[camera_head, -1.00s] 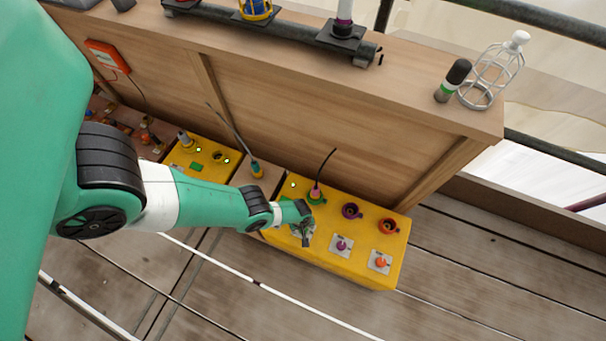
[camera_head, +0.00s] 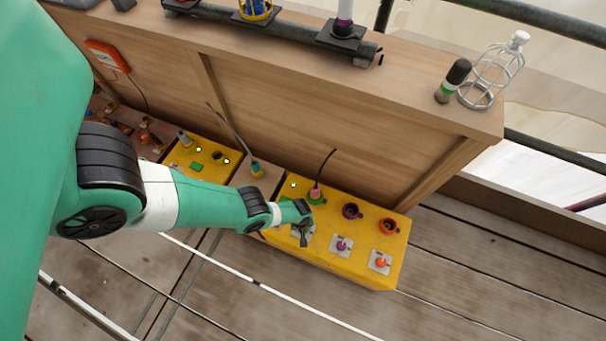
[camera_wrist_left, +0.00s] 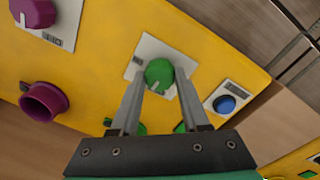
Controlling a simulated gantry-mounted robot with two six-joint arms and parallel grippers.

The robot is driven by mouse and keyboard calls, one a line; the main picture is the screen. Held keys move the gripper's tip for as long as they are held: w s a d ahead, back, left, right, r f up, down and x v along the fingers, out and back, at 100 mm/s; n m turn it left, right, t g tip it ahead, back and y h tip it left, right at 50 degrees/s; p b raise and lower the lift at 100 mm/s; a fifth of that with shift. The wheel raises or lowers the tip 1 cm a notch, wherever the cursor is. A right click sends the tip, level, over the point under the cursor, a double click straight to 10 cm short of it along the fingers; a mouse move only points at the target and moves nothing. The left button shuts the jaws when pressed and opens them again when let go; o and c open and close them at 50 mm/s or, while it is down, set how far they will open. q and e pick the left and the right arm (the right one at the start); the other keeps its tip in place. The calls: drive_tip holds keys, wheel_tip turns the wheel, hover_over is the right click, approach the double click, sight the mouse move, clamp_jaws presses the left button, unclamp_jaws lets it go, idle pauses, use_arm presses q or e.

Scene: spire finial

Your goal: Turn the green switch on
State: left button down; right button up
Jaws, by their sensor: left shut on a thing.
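The green switch (camera_wrist_left: 159,72) is a round knob on a white plate in the left wrist view, on the front of the yellow box (camera_head: 345,272). My left gripper (camera_wrist_left: 160,80) is closed around it, with one finger on each side. In the head view my left gripper (camera_head: 304,238) reaches down over the left end of the box and mostly hides the green switch. I cannot read its on or off position. My right gripper is not in view.
Purple (camera_head: 342,244) and orange (camera_head: 381,262) switches sit to the right on the same box. A pink plug (camera_head: 316,193) with a black cable stands in the green socket behind. A blue button (camera_wrist_left: 225,104) is beside the green switch. A wooden panel rises behind.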

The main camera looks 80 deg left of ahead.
use_arm(q)
drive_tip(key=m, duration=0.3)
drive_tip(key=shift+m, duration=0.4)
drive_tip(key=m+b, duration=0.1)
drive_tip(key=m, duration=0.8)
drive_tip(key=shift+h+b, duration=0.3)
drive_tip(key=shift+m+g, duration=0.3)
drive_tip(key=shift+m, duration=1.9)
drive_tip(key=shift+c, duration=2)
unclamp_jaws()
drive_tip(key=shift+a, duration=0.1)
